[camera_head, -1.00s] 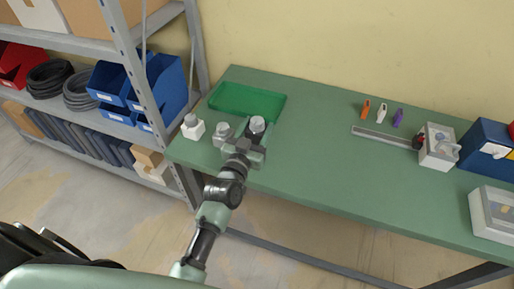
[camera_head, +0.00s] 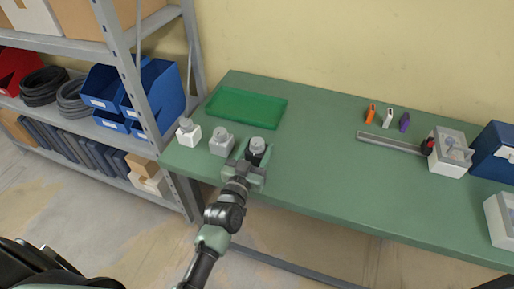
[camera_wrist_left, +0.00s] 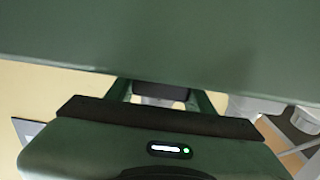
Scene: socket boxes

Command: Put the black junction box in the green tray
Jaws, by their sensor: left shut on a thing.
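The black junction box (camera_head: 256,156) with a grey rounded top is between the fingers of my left gripper (camera_head: 249,166), near the table's front edge. The gripper is shut on it and hides most of its body. In the left wrist view, the dark box (camera_wrist_left: 161,89) shows between the two green fingers. I cannot tell whether its base touches the table. The green tray (camera_head: 246,105) lies flat and empty at the back left of the table, beyond the gripper. My right gripper is not in view.
A white box (camera_head: 188,134) and a grey box (camera_head: 222,144) with grey tops stand left of the gripper. Orange, white and purple items (camera_head: 388,118), a grey rail (camera_head: 391,143) and a grey box (camera_head: 450,158) sit right. The table's middle is clear.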

